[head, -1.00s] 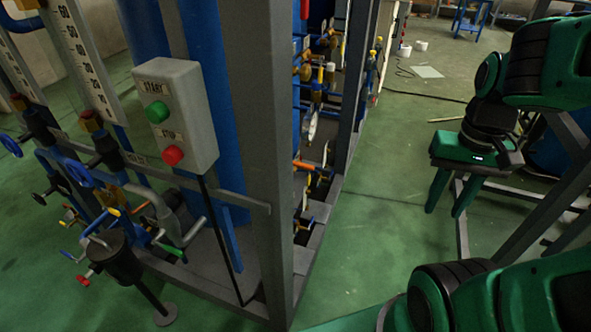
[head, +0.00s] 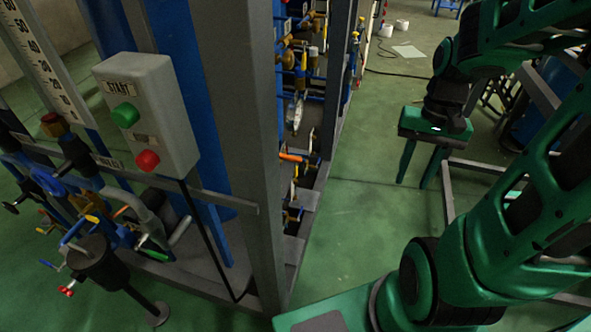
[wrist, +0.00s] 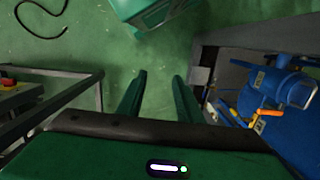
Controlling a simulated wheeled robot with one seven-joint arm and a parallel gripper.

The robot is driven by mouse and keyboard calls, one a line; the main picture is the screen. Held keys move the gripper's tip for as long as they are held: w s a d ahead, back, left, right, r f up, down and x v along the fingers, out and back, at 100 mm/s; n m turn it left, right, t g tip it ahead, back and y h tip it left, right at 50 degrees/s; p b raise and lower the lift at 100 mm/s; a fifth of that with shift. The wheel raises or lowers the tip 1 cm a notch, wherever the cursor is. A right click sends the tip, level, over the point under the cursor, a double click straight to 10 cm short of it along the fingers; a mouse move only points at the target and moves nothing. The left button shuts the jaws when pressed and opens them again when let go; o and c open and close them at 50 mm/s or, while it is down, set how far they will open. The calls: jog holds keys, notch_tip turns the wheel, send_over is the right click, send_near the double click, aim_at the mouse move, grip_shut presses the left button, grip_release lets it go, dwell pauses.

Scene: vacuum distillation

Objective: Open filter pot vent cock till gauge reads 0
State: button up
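A dark cylindrical pot (head: 98,262) stands on a post with a round foot at the lower left of the head view. It looks like the filter pot. Small cocks sit around it: a blue handle (head: 73,229) above it and a red-ended one (head: 67,291) at its left. I cannot tell which is the vent cock. A round gauge (head: 297,113) shows nearly edge-on inside the frame; its reading cannot be made out. My gripper (head: 415,184) is open and empty, far right of the pot, pointing down. Its two fingers also show apart in the wrist view (wrist: 159,78).
A grey control box (head: 148,115) with green and red buttons hangs beside a thick grey post (head: 237,150). Piping and valves crowd the rig. Green floor (head: 350,235) is clear between the rig and my arm. A blue machine (wrist: 285,115) stands at the wrist view's right.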

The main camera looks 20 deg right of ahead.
jog(key=w+a+f+m+y, duration=0.2)
jog(key=w+f+m+y, duration=0.15)
jog(key=w+f, duration=0.7)
jog(key=m+t+y, duration=1.1)
jog(key=m, duration=0.3)
send_near(297, 169)
jog(key=shift+h, duration=0.35)
jog(key=x, duration=1)
jog(key=shift+w+a+f, duration=0.1)
jog(key=shift+w+a, duration=0.1)
jog(key=shift+w, duration=0.1)
grip_shut()
